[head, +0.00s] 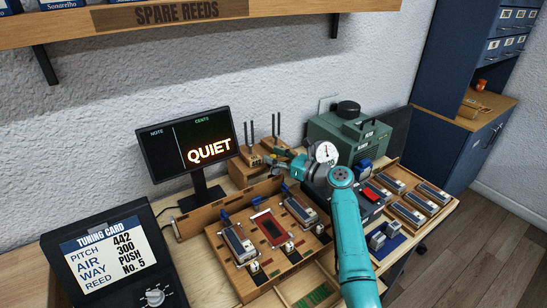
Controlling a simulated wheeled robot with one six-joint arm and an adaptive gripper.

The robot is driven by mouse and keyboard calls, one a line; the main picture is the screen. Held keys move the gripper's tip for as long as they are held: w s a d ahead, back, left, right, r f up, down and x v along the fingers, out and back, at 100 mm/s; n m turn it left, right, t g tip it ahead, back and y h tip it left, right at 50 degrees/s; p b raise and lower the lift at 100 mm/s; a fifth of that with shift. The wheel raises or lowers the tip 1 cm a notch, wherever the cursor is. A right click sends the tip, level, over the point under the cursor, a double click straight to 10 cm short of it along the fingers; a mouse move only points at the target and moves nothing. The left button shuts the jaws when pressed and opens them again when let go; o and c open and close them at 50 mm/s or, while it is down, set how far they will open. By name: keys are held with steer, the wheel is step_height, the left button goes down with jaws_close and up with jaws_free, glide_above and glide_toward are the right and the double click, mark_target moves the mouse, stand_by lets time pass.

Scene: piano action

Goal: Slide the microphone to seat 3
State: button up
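A wooden board (224,268) on the bench carries three seats side by side. The left seat (239,244) and the right seat (300,211) hold grey metal pieces; the middle seat (271,228) shows a red-framed plate. I cannot read seat numbers. A long wooden rail (212,212) runs behind the board. I cannot make out the microphone for certain; it may be hidden by my arm or gripper. My gripper (277,158) is above the back of the bench, beyond the right seat and apart from it. Its fingers are too small to tell open from shut.
A monitor reading QUIET (189,143) stands behind the board. Two pronged wooden stands (248,157) are near my gripper. A round dial gauge (326,153) and a green machine (349,137) are at the back right. A tray of metal pieces (406,213) lies right; a tuning card panel (101,252) stands left.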

steer(key=shift+s+a, duration=0.1)
steer(key=v, duration=1.2)
